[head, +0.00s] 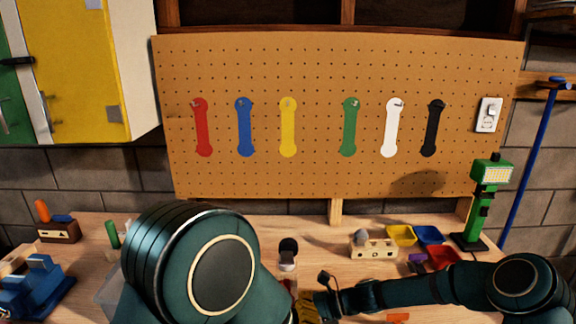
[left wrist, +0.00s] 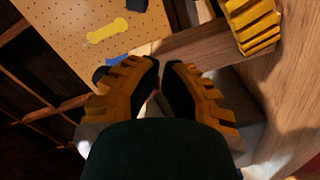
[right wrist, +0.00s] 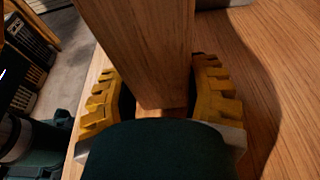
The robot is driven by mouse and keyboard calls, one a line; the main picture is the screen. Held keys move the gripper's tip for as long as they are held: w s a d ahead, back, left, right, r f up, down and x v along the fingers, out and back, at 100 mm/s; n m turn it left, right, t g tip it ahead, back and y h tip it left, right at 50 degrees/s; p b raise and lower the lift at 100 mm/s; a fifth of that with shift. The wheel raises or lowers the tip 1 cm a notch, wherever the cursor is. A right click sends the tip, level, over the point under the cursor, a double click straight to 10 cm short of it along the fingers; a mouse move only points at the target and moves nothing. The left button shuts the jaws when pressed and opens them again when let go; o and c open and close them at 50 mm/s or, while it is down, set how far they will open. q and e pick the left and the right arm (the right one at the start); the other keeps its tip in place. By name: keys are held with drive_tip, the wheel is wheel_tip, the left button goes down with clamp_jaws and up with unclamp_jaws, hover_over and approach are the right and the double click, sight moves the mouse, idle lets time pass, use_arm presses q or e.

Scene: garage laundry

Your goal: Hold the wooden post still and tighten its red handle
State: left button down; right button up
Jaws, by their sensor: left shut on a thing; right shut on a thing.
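In the right wrist view the wooden post (right wrist: 150,40) runs between the fingers of my right gripper (right wrist: 156,78), which is shut on it. The same post (left wrist: 200,46) seems to show as a wooden beam in the left wrist view, with yellow fingers of my right gripper (left wrist: 250,26) at its end. My left gripper (left wrist: 160,80) is closed almost together beside that beam. Only a small reddish spot shows between its fingers, so the red handle is mostly hidden. In the head view, yellow fingers show at the bottom centre, and my arms cover most of the post.
A wooden workbench (head: 360,268) stands below a pegboard (head: 320,90) with coloured tools. A small wooden block (head: 372,248), coloured bins (head: 402,235) and a green lamp (head: 480,205) stand on the right. A blue vise-like tool (head: 38,285) is at the left. The post stands close to the bench.

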use_arm(q)
drive_tip(key=shift+r, duration=0.1)
drive_tip(key=s+r+n+g+y, duration=0.25)
drive_tip(key=s+r+n, duration=0.45)
drive_tip(key=n, duration=0.7)
drive_tip(key=w, duration=0.7)
drive_tip(key=shift+t+y, duration=0.35)
drive_tip(key=shift+y, duration=0.1)
drive_tip(key=shift+w+a+f, duration=0.1)
drive_tip(key=shift+a+f, duration=0.15)
drive_tip(key=shift+f, duration=0.2)
idle(0.6)
drive_tip(key=shift+d+f, duration=0.4)
drive_tip(key=shift+f, duration=0.1)
drive_tip(key=shift+d+f, duration=0.1)
drive_tip(key=shift+f, duration=0.1)
drive_tip(key=shift+d+f, duration=0.15)
drive_tip(key=shift+f, duration=0.15)
drive_tip(key=shift+f, duration=0.2)
idle(0.3)
